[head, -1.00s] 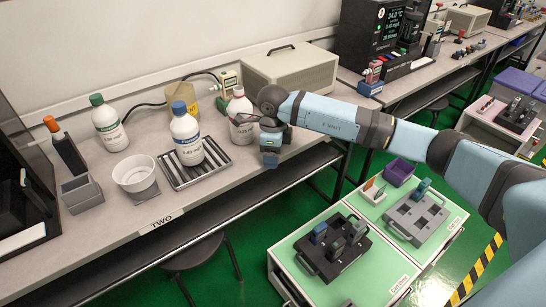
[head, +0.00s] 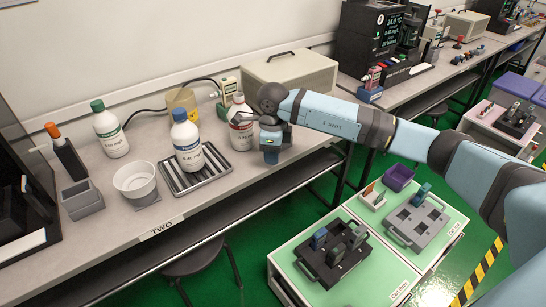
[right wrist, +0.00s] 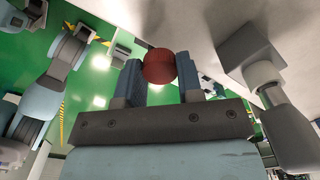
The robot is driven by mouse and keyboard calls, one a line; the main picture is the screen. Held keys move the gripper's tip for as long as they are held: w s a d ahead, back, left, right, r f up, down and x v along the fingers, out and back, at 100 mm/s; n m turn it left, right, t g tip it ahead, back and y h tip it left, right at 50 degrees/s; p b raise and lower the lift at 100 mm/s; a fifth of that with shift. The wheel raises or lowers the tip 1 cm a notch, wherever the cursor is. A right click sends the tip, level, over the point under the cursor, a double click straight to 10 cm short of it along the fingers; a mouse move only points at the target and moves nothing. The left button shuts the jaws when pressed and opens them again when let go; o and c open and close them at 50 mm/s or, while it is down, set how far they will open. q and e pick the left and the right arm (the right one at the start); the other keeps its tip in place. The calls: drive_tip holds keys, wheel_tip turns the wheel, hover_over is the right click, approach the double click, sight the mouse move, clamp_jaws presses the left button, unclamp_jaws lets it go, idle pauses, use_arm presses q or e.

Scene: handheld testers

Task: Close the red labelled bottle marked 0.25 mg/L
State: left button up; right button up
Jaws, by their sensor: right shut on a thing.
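The red labelled bottle (head: 241,136), white with a narrow neck, stands upright on the bench, right of the slatted metal tray. My right gripper (head: 242,117) is in front of its upper part in the head view and partly hides it. In the right wrist view my right gripper (right wrist: 159,84) is shut on a round red cap (right wrist: 159,66) held between its two blue fingertips. I cannot tell from these frames how the cap lines up with the neck. The marking on the label is too small to read.
A blue-capped bottle (head: 187,143) stands on the slatted tray (head: 207,178). A green-capped bottle (head: 109,132), a white bowl (head: 135,180) and a grey holder (head: 82,200) are farther left. A beige case (head: 290,78) and a yellowish container (head: 182,101) stand behind.

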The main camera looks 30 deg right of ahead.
use_arm(q)
drive_tip(key=f+p, duration=0.1)
drive_tip(key=s+a+f+g+y+p, duration=0.1)
drive_tip(key=shift+s+a+f+g+p, duration=0.2)
drive_tip(key=shift+a+g+p, duration=0.1)
drive_tip(key=shift+p, duration=0.1)
use_arm(e)
wheel_tip(320, 180, up, 18)
drive_tip(key=shift+f, duration=0.2)
use_arm(q)
drive_tip(key=shift+o, duration=0.4)
